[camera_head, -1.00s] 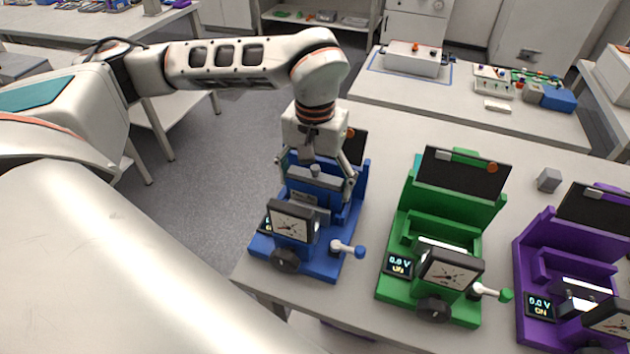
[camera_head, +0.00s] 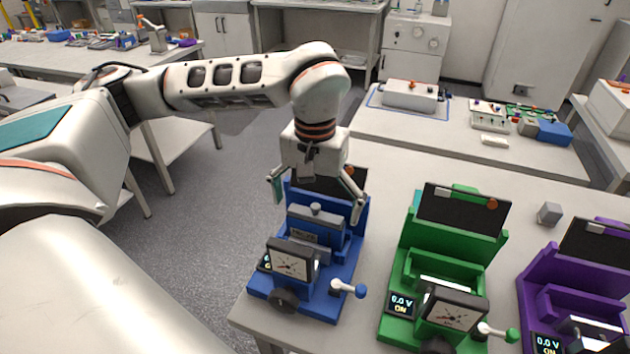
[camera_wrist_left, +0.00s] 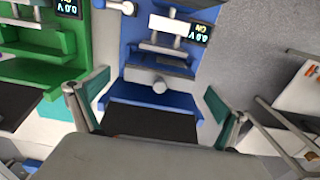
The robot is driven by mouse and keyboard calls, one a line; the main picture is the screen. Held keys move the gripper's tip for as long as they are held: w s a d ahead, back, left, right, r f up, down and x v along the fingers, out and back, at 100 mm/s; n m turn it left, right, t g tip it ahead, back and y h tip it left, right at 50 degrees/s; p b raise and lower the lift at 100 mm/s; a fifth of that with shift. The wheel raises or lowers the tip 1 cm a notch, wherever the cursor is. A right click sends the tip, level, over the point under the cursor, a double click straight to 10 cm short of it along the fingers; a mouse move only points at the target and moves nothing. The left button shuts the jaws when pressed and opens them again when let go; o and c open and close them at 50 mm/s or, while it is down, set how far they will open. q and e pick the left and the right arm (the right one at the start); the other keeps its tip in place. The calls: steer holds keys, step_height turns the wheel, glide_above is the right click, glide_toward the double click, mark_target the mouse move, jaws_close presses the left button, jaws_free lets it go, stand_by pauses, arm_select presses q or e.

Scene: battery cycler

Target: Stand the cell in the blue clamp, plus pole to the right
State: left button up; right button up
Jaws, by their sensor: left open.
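The blue clamp (camera_head: 337,297) stands at the left end of the table, with a dial, a small display and a blue-tipped lever. A grey block with a label, which looks like the cell (camera_head: 318,222), sits upright in it; a round grey knob shows at its top. It also shows in the left wrist view (camera_wrist_left: 162,73). I cannot tell which side its plus pole is on. My left gripper (camera_head: 316,200) is open, above and behind the block, its fingers spread apart on either side and not touching it. My right gripper is not in view.
A green clamp (camera_head: 408,252) and a purple clamp (camera_head: 535,285) stand to the right, their displays reading 0.0 V. A small grey cube (camera_head: 549,213) lies behind them. Bare tabletop (camera_head: 390,190) lies between the blue and green clamps. The floor is left of the table.

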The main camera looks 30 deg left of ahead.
arm_select(q)
step_height(320, 180, up, 8)
steer(key=shift+r, duration=0.1)
steer(key=shift+s, duration=0.1)
stand_by(0.7)
